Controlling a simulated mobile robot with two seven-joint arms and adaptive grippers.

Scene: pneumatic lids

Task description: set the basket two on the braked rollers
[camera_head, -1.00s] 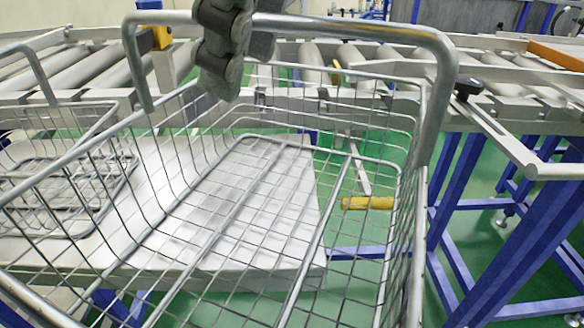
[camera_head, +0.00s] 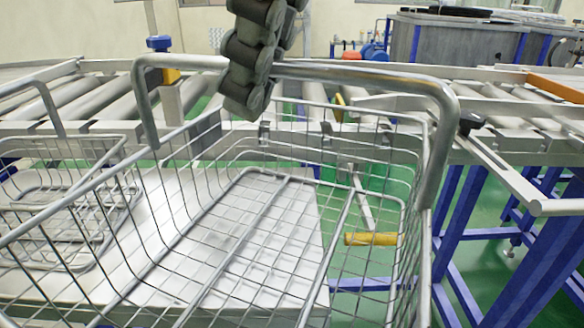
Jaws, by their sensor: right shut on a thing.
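A large wire basket (camera_head: 250,205) fills the front of the head view, with a thick grey bar handle (camera_head: 360,78) across its top. My right gripper (camera_head: 245,95) comes down from the top and is shut on the handle, left of its middle. The basket looks empty, and its near lower part is cut off by the frame. Rows of grey rollers (camera_head: 190,92) run across behind the basket, partly hidden by it. A second wire basket (camera_head: 60,195) stands at the left on a white table. My left gripper is not in view.
A white tabletop (camera_head: 170,195) lies below the baskets. A yellow-handled lever (camera_head: 371,239) hangs below the rollers. A grey side rail (camera_head: 510,170) with a black knob (camera_head: 471,122) is at the right, above blue legs (camera_head: 462,215). An orange bar (camera_head: 556,88) lies at the far right.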

